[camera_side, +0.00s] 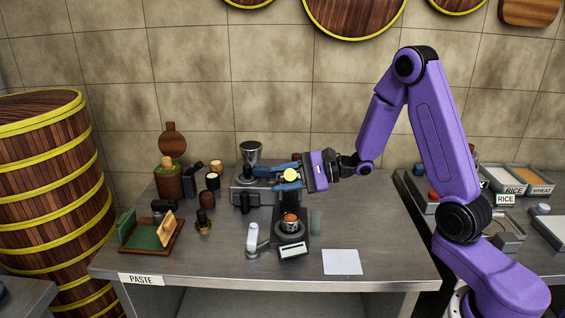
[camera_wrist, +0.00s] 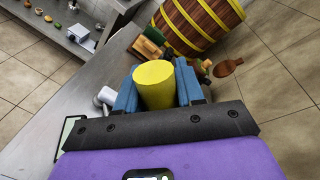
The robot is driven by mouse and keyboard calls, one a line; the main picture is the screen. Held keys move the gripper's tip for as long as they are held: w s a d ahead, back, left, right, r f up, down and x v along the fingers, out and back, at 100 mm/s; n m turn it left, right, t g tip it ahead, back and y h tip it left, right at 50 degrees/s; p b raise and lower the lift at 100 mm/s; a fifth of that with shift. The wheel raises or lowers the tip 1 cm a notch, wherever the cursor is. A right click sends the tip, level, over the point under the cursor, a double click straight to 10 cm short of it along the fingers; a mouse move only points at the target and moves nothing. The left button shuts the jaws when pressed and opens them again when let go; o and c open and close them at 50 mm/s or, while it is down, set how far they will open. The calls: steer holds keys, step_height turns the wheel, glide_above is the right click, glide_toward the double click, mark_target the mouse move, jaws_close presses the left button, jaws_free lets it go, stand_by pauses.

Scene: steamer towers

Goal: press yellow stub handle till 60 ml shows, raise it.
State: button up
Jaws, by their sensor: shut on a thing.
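My gripper (camera_side: 283,180) is shut on the yellow stub handle (camera_side: 290,175), with a blue finger on either side of it. In the wrist view the yellow handle (camera_wrist: 155,85) fills the space between the blue fingers. The handle is above a dark grey machine at the middle of the table. Below it, a small cup with an orange-brown top (camera_side: 290,221) stands on a dark base. A tilted display (camera_side: 293,251) is at the front of that base; its reading is too small to make out.
A white faucet-like item (camera_side: 253,239) stands left of the display, and a white sheet (camera_side: 342,262) lies to its right. A green-lined tray (camera_side: 150,237), dark jars and a steel hopper (camera_side: 250,153) crowd the left and back. The table's right side is mostly clear.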

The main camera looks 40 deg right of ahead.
step_height(320, 180, down, 9)
steer(key=s+a+n+t+h, duration=0.1)
steer(key=s+a+n, duration=0.1)
steer(key=n, duration=0.3)
steer(key=shift+s+a+f+n+h, duration=0.2)
steer(key=shift+s+a+n+h, duration=0.1)
steer(key=shift+s, duration=0.05)
steer(key=shift+f+n, duration=0.5)
steer(key=shift+f, duration=0.25)
steer(key=shift+o, duration=1.4)
steer(key=shift+f+t, duration=0.3)
steer(key=shift+f, duration=0.05)
steer(key=o, duration=0.8)
steer(key=shift+c, duration=0.2)
steer(key=v, duration=0.7)
steer(key=shift+r, duration=0.2)
